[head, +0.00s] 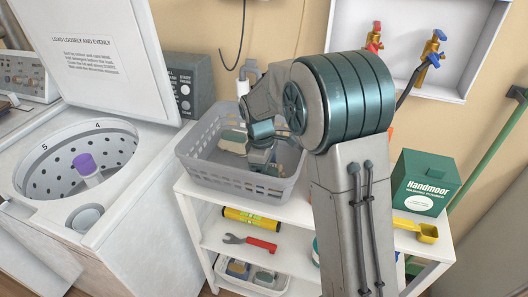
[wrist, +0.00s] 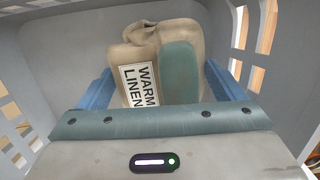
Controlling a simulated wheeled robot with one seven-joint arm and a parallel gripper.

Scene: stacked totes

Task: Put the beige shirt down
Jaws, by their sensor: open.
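The beige shirt (wrist: 190,32) looks like a folded bundle lying in the grey laundry basket (head: 225,180). A white tag reading "WARM LINEN" is on its front left, and a teal-green patch or piece lies against its front right. In the head view a beige bit (head: 234,136) shows in the basket, partly covered by my arm. My gripper (wrist: 160,88) is down inside the basket, its blue fingers spread apart on either side of the bundle. The gripper's body hides the bundle's lower part, so I cannot tell whether a finger touches it.
The basket stands on a white shelf unit (head: 300,215). A green Handmoor box (head: 424,182) and a yellow scoop (head: 416,230) are to the right. An open washer (head: 85,160) is at left. Basket walls closely surround my gripper. A wall box with taps (head: 432,50) is behind.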

